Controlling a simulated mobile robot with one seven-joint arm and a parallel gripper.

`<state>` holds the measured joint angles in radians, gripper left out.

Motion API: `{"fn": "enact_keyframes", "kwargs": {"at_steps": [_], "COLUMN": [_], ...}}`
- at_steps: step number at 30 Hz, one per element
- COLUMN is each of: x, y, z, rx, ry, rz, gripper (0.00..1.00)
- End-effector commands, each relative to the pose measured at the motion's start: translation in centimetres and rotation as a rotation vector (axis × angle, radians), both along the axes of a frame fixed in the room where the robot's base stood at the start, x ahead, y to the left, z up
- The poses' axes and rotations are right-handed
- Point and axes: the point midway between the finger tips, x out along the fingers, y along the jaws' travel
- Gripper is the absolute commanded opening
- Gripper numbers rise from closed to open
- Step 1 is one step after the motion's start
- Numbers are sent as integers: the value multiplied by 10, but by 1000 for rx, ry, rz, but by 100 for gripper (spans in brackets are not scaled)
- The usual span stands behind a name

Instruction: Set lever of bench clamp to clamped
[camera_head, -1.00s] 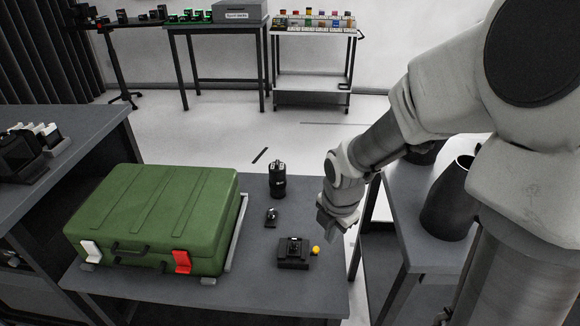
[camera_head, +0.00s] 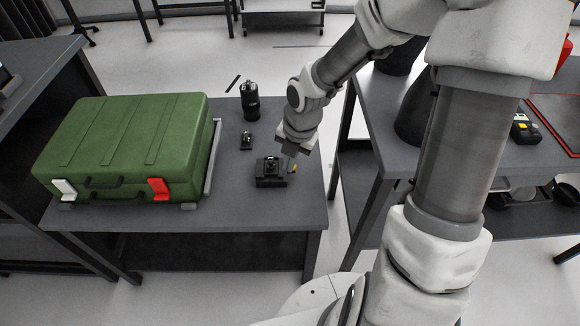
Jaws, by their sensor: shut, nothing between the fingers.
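The bench clamp appears to be the small black block-like device (camera_head: 268,180) near the right front of the grey table. My gripper (camera_head: 289,162) is shut and empty. I cannot tell whether the fingers touch the knob. The lever's arm is too small and dark to make out.
A green case (camera_head: 125,145) with one white and one red latch fills the left of the table (camera_head: 240,215). A black cylinder (camera_head: 250,100) and a small black part (camera_head: 246,141) stand behind the clamp. Another bench (camera_head: 365,160) stands at the right, across a gap.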

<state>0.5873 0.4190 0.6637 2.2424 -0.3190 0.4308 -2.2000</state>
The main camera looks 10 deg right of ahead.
Motion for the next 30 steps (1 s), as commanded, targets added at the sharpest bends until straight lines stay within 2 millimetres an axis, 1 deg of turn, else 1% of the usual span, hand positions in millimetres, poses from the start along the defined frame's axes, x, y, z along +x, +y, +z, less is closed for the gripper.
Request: {"fn": "enact_keyframes", "kwargs": {"at_steps": [5, 15, 17, 21, 24, 30], "x": [2, 12, 14, 30, 37, 42], "y": [3, 12, 13, -2, -8, -12], "z": [-26, -91, -101, -89, -85, -81], "rx": [1, 1, 0, 1, 0, 2], "ry": [3, 3, 2, -3, -2, 0], "rz": [1, 2, 1, -6, -2, -1], "gripper": [0, 0, 0, 0, 0, 0]}}
